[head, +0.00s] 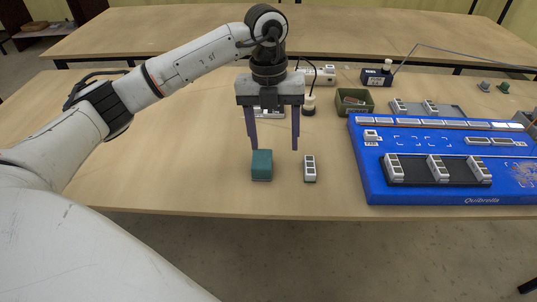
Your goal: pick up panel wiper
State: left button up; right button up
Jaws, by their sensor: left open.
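A teal block (261,166), which looks like the panel wiper, stands on the wooden table near its front edge, left of a small white-topped module. My left gripper (275,146) points down with its two dark fingers apart and nothing between them. Its left fingertip shows just behind the top of the teal block, and its right fingertip is near the module. I cannot tell how high the fingertips are above the table. My right gripper is not in view.
The small module (310,168) stands close to the right of the block. A blue panel board (420,197) with several modules fills the right side. The table's left part is clear.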

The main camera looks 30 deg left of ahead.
aim_at(262, 158)
pick_arm(q)
jog(key=a, duration=0.2)
jog(key=a+y, duration=0.1)
jog(key=shift+w+r+n, duration=0.2)
jog(key=shift+w+n, duration=0.05)
jog(key=shift+n, duration=0.15)
notch_tip(262, 158, down, 4)
jog(key=shift+s+r, duration=0.1)
jog(key=shift+r, duration=0.15)
jog(key=f, duration=0.3)
jog(key=s+f+p, duration=0.1)
jog(key=shift+a+f, duration=0.1)
jog(key=shift+f, duration=0.3)
jog(key=shift+w+f, duration=0.15)
jog(key=shift+f, duration=0.3)
jog(key=c, duration=1.2)
jog(key=shift+r, duration=5.05)
